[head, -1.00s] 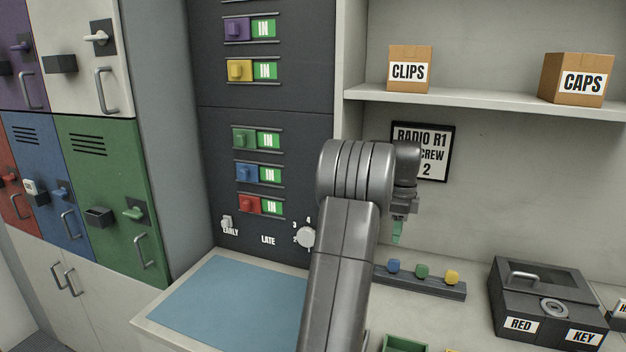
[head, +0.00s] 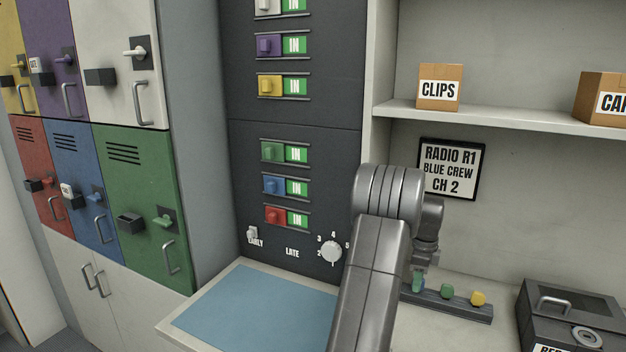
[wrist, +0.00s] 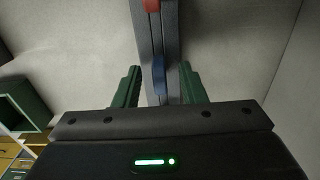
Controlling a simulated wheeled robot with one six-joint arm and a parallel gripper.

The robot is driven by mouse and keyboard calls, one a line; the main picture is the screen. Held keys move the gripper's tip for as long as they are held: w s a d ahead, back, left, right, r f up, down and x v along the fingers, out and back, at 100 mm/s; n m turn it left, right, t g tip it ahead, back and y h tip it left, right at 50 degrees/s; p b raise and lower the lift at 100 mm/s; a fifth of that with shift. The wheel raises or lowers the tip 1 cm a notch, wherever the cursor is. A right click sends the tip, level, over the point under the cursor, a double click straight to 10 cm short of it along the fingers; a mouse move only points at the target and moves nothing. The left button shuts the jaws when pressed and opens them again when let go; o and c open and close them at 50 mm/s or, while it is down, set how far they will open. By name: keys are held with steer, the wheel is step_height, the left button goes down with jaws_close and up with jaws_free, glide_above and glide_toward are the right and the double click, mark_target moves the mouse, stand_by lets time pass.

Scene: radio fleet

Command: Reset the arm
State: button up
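My arm stands in the middle of the head view, with my gripper (head: 418,282) pointing down at the left part of a dark rail (head: 462,309). In the wrist view, the two green fingers of my gripper (wrist: 159,88) are apart. A blue peg (wrist: 159,76) on the rail (wrist: 171,40) shows between them, with clear space on both sides. I cannot tell how far below the fingertips it is. A red peg (wrist: 151,5) is at the top edge. A green peg (head: 447,291) and a yellow peg (head: 478,298) stand on the rail to the right.
A dark lidded box (head: 572,308) stands on the counter at right. A blue mat (head: 255,308) lies at left. A shelf (head: 510,118) with a CLIPS box (head: 440,88) is above. A dark panel with a dial (head: 331,251) and coloured lockers (head: 133,190) stand behind and left.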

step_height(320, 180, up, 13)
steer(key=b, duration=0.1)
step_height(320, 180, down, 12)
steer(key=shift+f+p, duration=0.25)
steer(key=shift+p, duration=0.5)
step_height(320, 180, up, 2)
steer(key=shift+s+r, duration=0.1)
steer(key=shift+r, duration=0.1)
steer(key=shift+r, duration=0.15)
